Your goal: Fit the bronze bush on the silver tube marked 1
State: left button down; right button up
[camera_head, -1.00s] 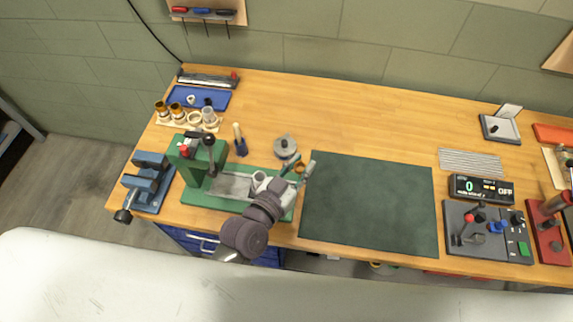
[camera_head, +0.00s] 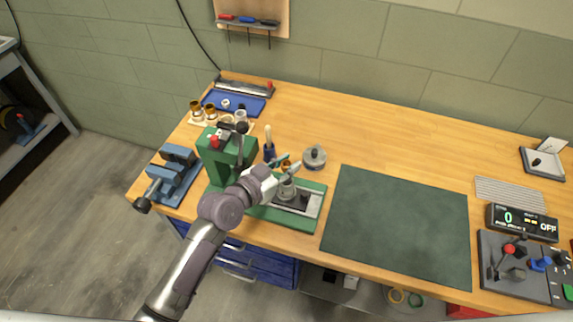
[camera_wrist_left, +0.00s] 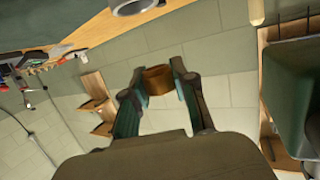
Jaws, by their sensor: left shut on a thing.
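My left gripper (camera_head: 287,165) is shut on the bronze bush (camera_wrist_left: 158,80), which sits between its fingertips in the left wrist view. In the head view the bush (camera_head: 286,164) is small and partly hidden by the fingers. A short silver tube (camera_head: 287,188) stands upright on the bed of the green press (camera_head: 226,155), just in front of the gripper. A grey ring-shaped end (camera_wrist_left: 132,6), probably this tube, shows at the top of the left wrist view. The bush is apart from the tube. No number is readable on the tube. My right gripper is out of view.
The green press column stands left of the gripper, with a blue vice (camera_head: 174,172) beyond it. A wooden rack (camera_head: 205,121) holds bronze and silver rings behind. A grey knobbed part (camera_head: 315,155) stands behind the press bed. A dark green mat (camera_head: 398,225) is clear on the right.

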pick_arm(q)
jog(key=shift+f+b, duration=2.1)
jog(key=shift+f, duration=0.45)
jog(key=c, duration=0.8)
grip_release()
jog(key=shift+c, duration=0.2)
jog(key=shift+s+a, duration=0.1)
jog(key=shift+s, duration=0.05)
jog(key=v, duration=1.1)
jog(key=shift+s+a, duration=0.25)
jog(key=shift+s, duration=0.05)
